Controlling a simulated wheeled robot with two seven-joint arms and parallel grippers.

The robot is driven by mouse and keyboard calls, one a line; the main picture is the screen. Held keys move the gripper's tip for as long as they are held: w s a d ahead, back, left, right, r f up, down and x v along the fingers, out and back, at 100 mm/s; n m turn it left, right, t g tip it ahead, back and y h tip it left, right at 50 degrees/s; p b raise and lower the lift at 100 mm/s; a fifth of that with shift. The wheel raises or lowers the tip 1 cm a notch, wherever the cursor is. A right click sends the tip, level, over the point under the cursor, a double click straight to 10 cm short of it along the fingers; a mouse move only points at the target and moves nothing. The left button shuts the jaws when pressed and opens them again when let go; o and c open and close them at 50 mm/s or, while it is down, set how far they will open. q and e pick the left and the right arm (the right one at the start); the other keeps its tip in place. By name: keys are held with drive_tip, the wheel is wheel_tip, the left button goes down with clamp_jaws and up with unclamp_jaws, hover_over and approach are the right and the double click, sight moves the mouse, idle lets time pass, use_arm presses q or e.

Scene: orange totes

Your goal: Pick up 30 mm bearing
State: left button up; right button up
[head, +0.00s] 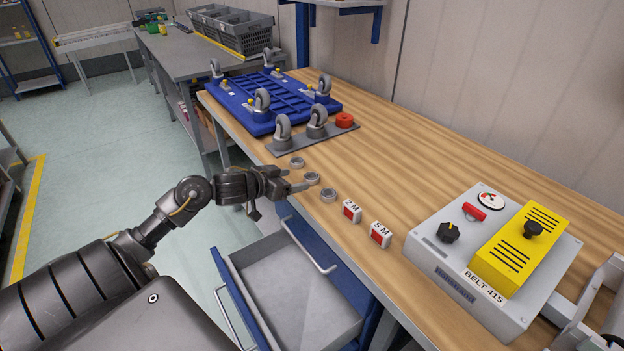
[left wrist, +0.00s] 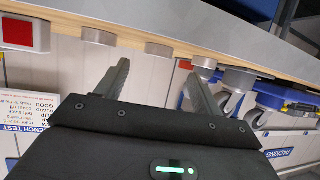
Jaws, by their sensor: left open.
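Three grey metal rings that look like bearings lie in a row along the front edge of the wooden bench: a far one (head: 297,162), a middle one (head: 312,178) and a near one (head: 328,195). No size marking is readable, so I cannot tell which is 30 mm. My left gripper (head: 294,179) is open and empty at the bench edge, pointing at the middle ring. In the left wrist view its fingers (left wrist: 158,82) are spread, with the middle ring (left wrist: 158,48) ahead between them, apart from both. My right gripper is not in view.
Blocks marked 2M (head: 352,211) and 5M (head: 381,235) stand right of the rings. A grey caster plate (head: 300,141) and blue dolly (head: 245,112) lie beyond. A control box (head: 440,262) is at right. An open drawer (head: 300,300) juts out below the bench.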

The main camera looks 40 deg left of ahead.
sight(308, 178)
use_arm(q)
drive_tip(key=shift+x, duration=2.85)
drive_tip(key=shift+s+d, duration=0.1)
drive_tip(key=c, duration=1.1)
